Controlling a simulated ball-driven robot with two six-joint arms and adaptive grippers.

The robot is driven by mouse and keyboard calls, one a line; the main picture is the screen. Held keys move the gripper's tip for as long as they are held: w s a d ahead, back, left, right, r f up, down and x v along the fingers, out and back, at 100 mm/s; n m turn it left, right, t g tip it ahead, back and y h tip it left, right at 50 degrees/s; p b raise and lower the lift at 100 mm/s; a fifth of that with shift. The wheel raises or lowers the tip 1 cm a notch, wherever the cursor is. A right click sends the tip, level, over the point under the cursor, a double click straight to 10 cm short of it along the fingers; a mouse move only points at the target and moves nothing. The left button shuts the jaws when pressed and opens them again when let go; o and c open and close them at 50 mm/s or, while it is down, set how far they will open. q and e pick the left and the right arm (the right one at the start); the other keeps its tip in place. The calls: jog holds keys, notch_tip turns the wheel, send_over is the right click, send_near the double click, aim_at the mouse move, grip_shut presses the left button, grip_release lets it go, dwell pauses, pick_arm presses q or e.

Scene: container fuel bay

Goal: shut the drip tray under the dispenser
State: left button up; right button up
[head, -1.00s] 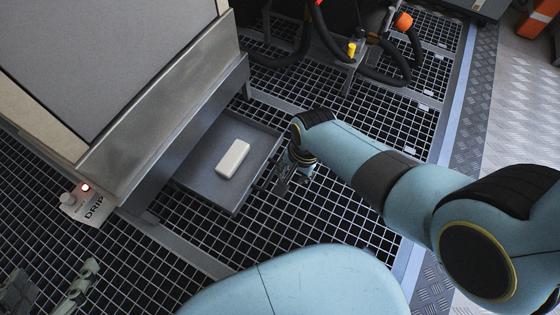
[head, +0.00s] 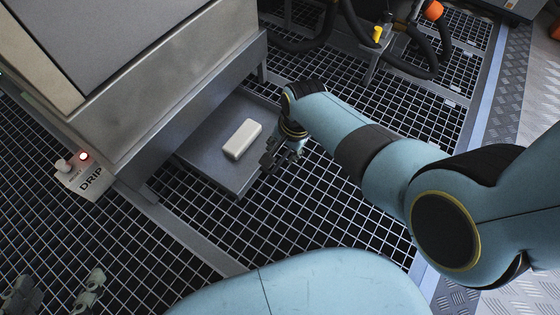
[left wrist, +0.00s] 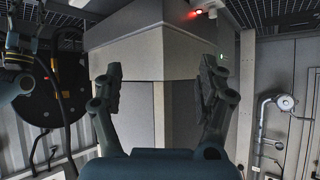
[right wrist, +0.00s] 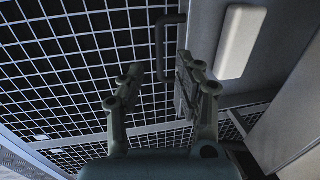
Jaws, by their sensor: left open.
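The drip tray (head: 207,157) is a flat grey tray sticking out from under the dispenser (head: 170,85), over the grated floor. A white block (head: 242,138) lies in it and also shows in the right wrist view (right wrist: 240,42). My right gripper (head: 279,160) is at the tray's outer edge. In the right wrist view its fingers (right wrist: 158,66) are apart, with the tray's dark bar handle (right wrist: 160,45) between them in the picture; I cannot tell whether they touch it. My left gripper (head: 56,290) is open and empty at the lower left, away from the tray.
A small box labelled DRIP (head: 82,176) with a lit red light stands left of the dispenser. Dark hoses (head: 415,55) and a yellow-topped fitting (head: 378,34) are behind my right arm. The grated floor (head: 330,215) in front of the tray is clear.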

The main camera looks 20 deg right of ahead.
aim_at(279, 163)
jog(key=f+b, duration=0.2)
jog(key=f, duration=0.1)
jog(key=shift+w+a+f, duration=0.15)
jog(key=shift+a, duration=0.05)
jog(key=f, duration=0.1)
jog(key=b, duration=0.1)
jog(key=f+b, duration=0.1)
jog(key=shift+w+a+f, duration=0.15)
jog(key=shift+w+f, duration=0.1)
jog(key=shift+f, duration=0.1)
pick_arm(q)
jog(key=w+d+r+m+t+h, duration=0.1)
jog(key=w+r+t, duration=0.2)
jog(key=r, duration=0.5)
jog(key=w+d+r+m+t+h, duration=0.1)
jog(key=w+r+t, duration=0.3)
jog(key=r, duration=0.4)
jog(key=w+d+r+m+t+h, duration=0.1)
jog(key=w+r+t+h, duration=0.1)
jog(key=r+t, duration=0.3)
jog(key=shift+w+r+t, duration=0.3)
jog(key=shift+w+r, duration=0.6)
jog(key=shift+r, duration=0.6)
pick_arm(e)
grip_shut()
